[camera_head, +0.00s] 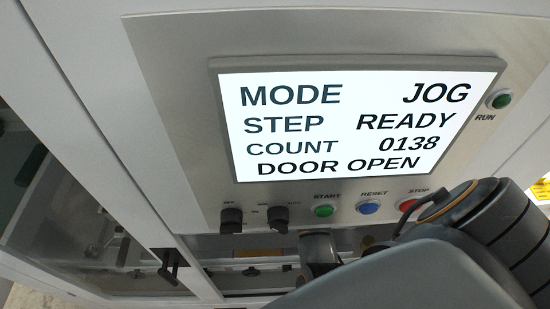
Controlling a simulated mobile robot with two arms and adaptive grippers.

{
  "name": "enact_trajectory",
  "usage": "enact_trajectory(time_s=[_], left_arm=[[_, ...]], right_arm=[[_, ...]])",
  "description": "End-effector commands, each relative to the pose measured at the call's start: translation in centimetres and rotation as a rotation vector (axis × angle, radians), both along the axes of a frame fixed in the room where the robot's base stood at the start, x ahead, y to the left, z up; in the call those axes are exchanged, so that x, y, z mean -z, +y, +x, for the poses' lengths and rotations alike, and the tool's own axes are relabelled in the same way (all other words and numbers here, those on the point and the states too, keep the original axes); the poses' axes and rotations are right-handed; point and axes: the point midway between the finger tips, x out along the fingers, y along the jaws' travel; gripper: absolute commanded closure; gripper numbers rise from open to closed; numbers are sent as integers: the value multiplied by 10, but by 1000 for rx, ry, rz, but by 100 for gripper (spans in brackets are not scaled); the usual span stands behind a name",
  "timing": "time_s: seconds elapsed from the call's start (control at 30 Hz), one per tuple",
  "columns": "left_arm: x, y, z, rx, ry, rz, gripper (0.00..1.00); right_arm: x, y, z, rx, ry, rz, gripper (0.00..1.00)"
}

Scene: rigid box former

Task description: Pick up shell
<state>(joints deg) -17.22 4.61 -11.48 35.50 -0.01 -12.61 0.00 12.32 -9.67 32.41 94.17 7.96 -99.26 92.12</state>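I cannot make out a shell in this view. One of my dark grey arms fills the lower right and covers part of the machine's lower opening. No gripper fingers can be made out, and my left gripper does not show. What lies behind the arm is hidden.
A grey machine panel (170,70) carries a lit screen (350,170) reading JOG, READY, 0138 and DOOR OPEN. Below it are two black knobs (278,218) and green (324,211), blue (368,207) and red buttons. A clear door (100,235) with a black handle (170,266) is at lower left.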

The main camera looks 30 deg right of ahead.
Motion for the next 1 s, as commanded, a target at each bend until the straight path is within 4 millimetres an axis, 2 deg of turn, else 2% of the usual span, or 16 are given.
enact_trajectory(time_s=[0.67,0.93,1.0], left_arm=[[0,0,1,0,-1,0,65],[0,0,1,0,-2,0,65],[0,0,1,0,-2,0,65]], right_arm=[[4,0,0,0,-1,0,0],[5,0,0,0,0,0,53],[5,0,0,0,-1,0,53]])
